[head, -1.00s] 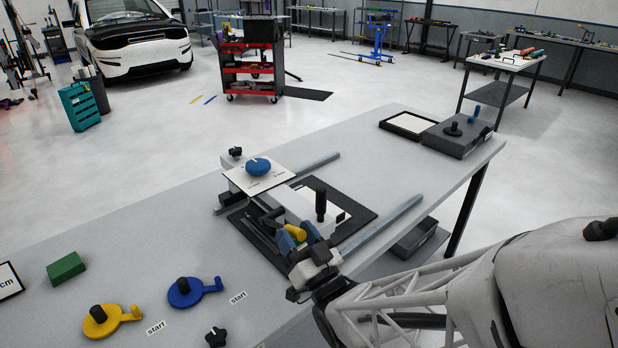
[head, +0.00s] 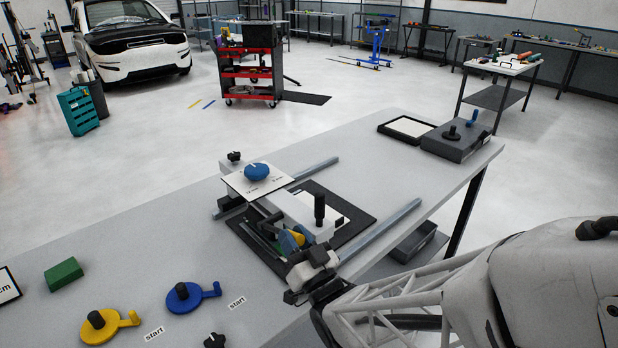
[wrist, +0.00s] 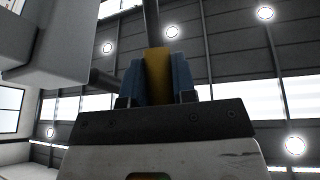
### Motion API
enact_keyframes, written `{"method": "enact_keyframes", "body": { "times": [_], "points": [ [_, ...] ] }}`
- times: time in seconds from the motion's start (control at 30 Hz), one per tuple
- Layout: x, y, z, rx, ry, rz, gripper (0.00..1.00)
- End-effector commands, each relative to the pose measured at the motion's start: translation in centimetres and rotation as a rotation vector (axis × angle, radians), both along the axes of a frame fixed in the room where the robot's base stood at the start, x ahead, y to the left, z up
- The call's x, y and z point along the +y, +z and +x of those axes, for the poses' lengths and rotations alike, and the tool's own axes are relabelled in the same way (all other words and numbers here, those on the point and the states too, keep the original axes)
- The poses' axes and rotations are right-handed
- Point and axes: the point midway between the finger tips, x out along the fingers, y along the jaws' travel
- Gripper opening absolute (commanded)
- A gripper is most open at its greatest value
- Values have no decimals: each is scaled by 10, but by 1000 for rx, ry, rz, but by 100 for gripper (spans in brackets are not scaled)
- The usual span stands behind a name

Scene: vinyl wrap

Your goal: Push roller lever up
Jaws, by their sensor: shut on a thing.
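The roller lever has a yellow handle (head: 298,238) at the front of the roller device on the table. My gripper (head: 290,243), with blue fingers, is shut on this yellow handle. In the wrist view the yellow handle (wrist: 158,75) stands between the two blue fingers, and a dark rod runs up from it. The white roller device (head: 292,206) has an upright black knob (head: 319,207) and sits on a black mat (head: 356,212). My gripper hides part of the lever and of the device's front.
A blue knob (head: 256,172) sits on a white card (head: 236,184) behind the lever. Metal rails (head: 385,228) flank the device. Yellow (head: 98,325) and blue (head: 184,297) cranks and a green block (head: 63,274) lie at the left.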

Motion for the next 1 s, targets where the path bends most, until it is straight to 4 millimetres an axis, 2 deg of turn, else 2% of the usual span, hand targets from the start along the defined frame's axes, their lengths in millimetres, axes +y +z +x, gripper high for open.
{"method": "enact_keyframes", "body": {
  "times": [0.4,1.0],
  "points": [
    [3,10,2,58,0,-58,0],
    [20,47,20,302,0,-305,0]
  ]
}}
